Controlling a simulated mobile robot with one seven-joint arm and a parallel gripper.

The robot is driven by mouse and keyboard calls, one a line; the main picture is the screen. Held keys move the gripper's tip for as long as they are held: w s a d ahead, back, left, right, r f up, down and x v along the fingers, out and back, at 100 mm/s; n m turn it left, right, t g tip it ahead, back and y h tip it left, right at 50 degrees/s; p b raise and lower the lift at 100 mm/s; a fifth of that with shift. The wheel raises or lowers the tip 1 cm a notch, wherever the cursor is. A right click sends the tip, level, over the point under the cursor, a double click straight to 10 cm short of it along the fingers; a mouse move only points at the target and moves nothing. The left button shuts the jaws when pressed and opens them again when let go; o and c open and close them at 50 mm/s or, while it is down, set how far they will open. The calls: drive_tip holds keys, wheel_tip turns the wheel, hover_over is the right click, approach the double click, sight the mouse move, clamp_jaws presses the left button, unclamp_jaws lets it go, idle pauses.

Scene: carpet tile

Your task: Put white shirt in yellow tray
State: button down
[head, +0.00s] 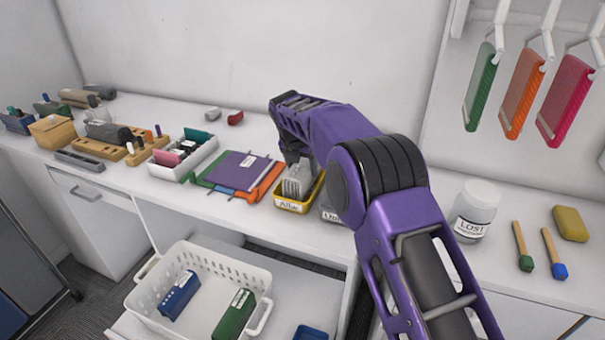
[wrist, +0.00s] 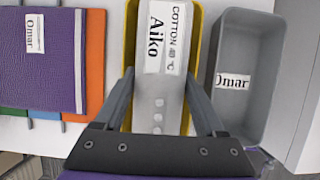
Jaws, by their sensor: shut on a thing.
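The white shirt (head: 297,182) is a folded pale block, seen at the yellow tray (head: 289,206). In the wrist view the shirt (wrist: 158,100) has several button-like dots and a label reading "COTTON" and "Aiko". Yellow walls of the tray (wrist: 131,30) show on both sides of it. My gripper (wrist: 158,82) has one finger on each side of the shirt and is shut on it. In the head view my gripper (head: 296,160) is over the tray, partly hidden by my arm. Whether the shirt touches the tray floor is hidden.
A grey tray labelled "Omar" (wrist: 233,110) stands close to the right. A purple folded item (head: 240,170) lies on orange and green ones to the left. A white basket (head: 215,258) stands below, and a LOST jar (head: 474,210) to the right.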

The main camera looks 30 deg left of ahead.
drive_tip(key=shift+f, duration=0.95)
drive_tip(key=shift+c, duration=1.2)
unclamp_jaws()
drive_tip(key=shift+f, duration=0.1)
drive_tip(key=v, duration=1.2)
